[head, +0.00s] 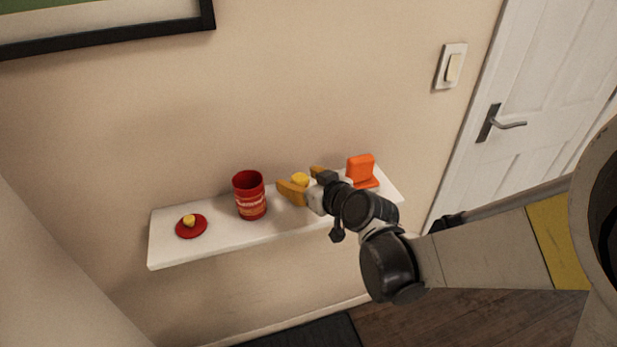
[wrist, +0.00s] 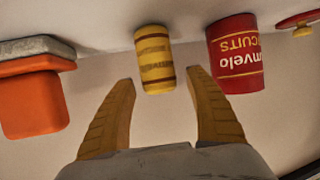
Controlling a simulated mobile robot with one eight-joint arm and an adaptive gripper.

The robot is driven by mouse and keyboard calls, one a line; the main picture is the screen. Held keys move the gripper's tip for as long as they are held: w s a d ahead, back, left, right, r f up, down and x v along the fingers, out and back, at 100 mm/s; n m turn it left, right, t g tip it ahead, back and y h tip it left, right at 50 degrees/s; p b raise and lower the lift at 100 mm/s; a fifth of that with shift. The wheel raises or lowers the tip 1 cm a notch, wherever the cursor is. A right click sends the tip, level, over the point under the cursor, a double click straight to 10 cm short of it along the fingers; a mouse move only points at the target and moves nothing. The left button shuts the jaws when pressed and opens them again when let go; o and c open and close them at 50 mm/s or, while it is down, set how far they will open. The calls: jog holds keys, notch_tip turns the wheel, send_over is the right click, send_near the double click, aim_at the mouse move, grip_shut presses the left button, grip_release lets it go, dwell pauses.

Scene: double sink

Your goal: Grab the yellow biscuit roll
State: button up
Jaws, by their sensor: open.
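The yellow biscuit roll (wrist: 155,60) is a small yellow cylinder with red bands in the wrist view. It stands on the shelf between the red tin and the orange object. In the head view its yellow top (head: 300,179) shows between my gripper's fingers, and its lower part is hidden. My gripper (head: 304,179) is open, with its two tan fingers also in the wrist view (wrist: 160,77). The roll lies just ahead of the gap between the fingertips, and I see no contact.
The white shelf (head: 170,248) is narrow and fixed to the wall. A red biscuit tin (head: 250,196) stands close to the left finger in the head view. An orange object (head: 361,170) is on the right.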

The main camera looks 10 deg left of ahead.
jog(key=shift+s, duration=0.1)
jog(key=shift+c, duration=0.8)
jog(key=c, duration=1.2)
